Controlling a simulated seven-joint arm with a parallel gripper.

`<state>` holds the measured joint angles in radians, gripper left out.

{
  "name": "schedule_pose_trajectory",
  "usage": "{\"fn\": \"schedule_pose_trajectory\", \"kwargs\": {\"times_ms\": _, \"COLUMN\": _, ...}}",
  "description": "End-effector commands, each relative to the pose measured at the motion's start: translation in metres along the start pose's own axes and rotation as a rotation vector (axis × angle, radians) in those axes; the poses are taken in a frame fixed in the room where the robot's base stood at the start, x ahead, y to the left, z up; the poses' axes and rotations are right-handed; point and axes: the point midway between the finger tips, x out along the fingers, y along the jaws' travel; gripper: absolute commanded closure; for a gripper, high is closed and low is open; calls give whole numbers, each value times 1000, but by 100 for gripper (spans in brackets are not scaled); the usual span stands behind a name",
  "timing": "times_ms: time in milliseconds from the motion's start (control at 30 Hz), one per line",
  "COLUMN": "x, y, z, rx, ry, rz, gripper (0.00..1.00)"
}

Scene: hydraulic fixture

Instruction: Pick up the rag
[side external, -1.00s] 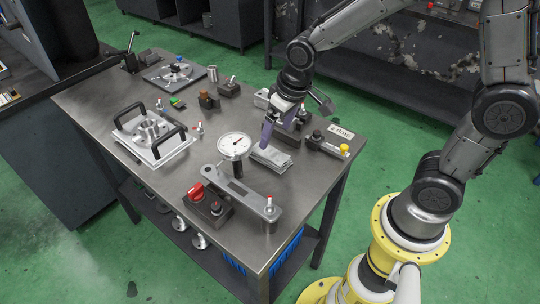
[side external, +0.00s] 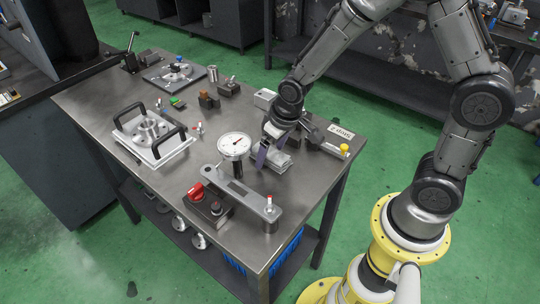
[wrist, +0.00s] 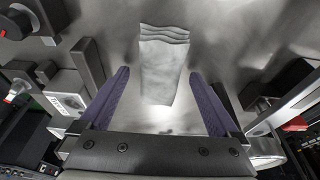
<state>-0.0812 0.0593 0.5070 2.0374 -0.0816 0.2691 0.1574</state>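The rag is a folded light grey cloth (wrist: 163,62) lying flat on the metal table. In the wrist view it lies ahead, between the lines of my two purple fingers. In the side view the rag (side external: 279,162) is partly hidden by my gripper. My gripper (side external: 269,153) points down at the rag, low over the table. In the wrist view my gripper (wrist: 160,75) is open, with a wide gap on both sides of the cloth. Neither finger visibly touches it.
A dial gauge (side external: 234,146) on a grey arm fixture stands just left of the rag. A clamp with a yellow knob (side external: 344,149) lies to the right, and blocks stand behind. A plate with black handles (side external: 151,137) sits further left.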

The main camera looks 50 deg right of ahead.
Motion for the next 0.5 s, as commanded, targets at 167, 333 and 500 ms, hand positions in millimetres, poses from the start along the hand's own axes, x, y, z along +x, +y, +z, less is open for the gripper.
{"fn": "schedule_pose_trajectory", "kwargs": {"times_ms": 167, "x": 0, "y": 0, "z": 0, "rx": 0, "ry": 0, "rz": 0, "gripper": 35}}
{"fn": "schedule_pose_trajectory", "kwargs": {"times_ms": 333, "x": 0, "y": 0, "z": 0, "rx": 0, "ry": 1, "rz": 0, "gripper": 66}}
{"fn": "schedule_pose_trajectory", "kwargs": {"times_ms": 500, "x": -1, "y": 0, "z": 0, "rx": 0, "ry": 1, "rz": 0, "gripper": 93}}
